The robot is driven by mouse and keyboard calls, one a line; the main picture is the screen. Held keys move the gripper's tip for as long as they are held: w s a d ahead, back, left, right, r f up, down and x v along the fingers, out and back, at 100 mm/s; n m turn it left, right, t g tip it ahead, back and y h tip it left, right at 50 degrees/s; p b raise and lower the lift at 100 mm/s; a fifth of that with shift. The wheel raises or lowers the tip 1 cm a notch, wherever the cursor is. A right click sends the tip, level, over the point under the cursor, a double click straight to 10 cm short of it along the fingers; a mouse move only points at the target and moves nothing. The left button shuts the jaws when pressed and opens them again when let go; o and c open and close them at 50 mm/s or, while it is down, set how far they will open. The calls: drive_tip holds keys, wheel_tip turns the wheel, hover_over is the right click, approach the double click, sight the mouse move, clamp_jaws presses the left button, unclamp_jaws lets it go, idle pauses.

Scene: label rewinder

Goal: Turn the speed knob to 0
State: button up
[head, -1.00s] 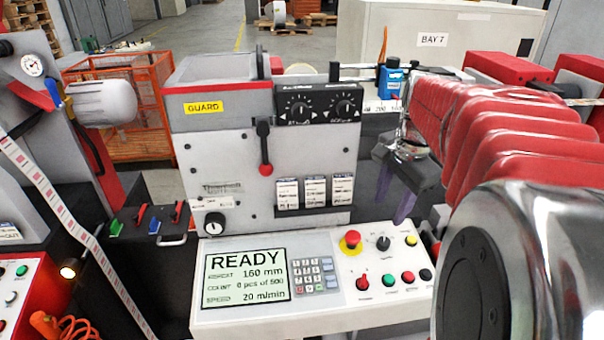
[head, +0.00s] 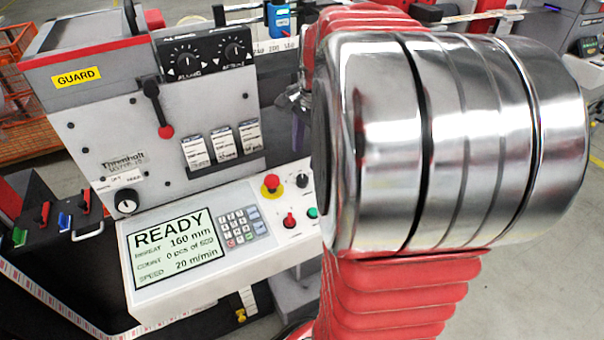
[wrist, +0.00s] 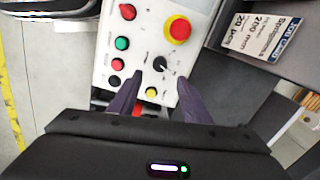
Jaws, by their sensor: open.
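A black knob with a pointer mark (head: 303,180) sits on the white control panel (head: 150,300), right of the red emergency stop (head: 271,185); its label is too small to read. The wrist view shows the knob (wrist: 160,64) between and just beyond the purple fingertips. My gripper (wrist: 159,84) is open and empty, its fingers apart from the knob in the picture. In the head view my gripper (head: 299,125) is partly hidden behind my arm. The display (head: 177,248) reads READY, with speed 20 m/min.
A yellow button (wrist: 151,92) lies close to the fingers. Green (wrist: 122,43) and red (wrist: 127,11) buttons line one side of the panel. A label box (wrist: 262,38) stands beside it. Two dials (head: 210,55) sit higher on the machine.

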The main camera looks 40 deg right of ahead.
sight(302, 178)
drive_tip(key=f, duration=0.3)
drive_tip(key=w+f, duration=0.1)
drive_tip(key=f, duration=0.5)
drive_tip(key=shift+w+d+f, duration=0.1)
drive_tip(key=shift+w+f, duration=0.05)
drive_tip(key=shift+w, duration=0.05)
drive_tip(key=c, duration=1)
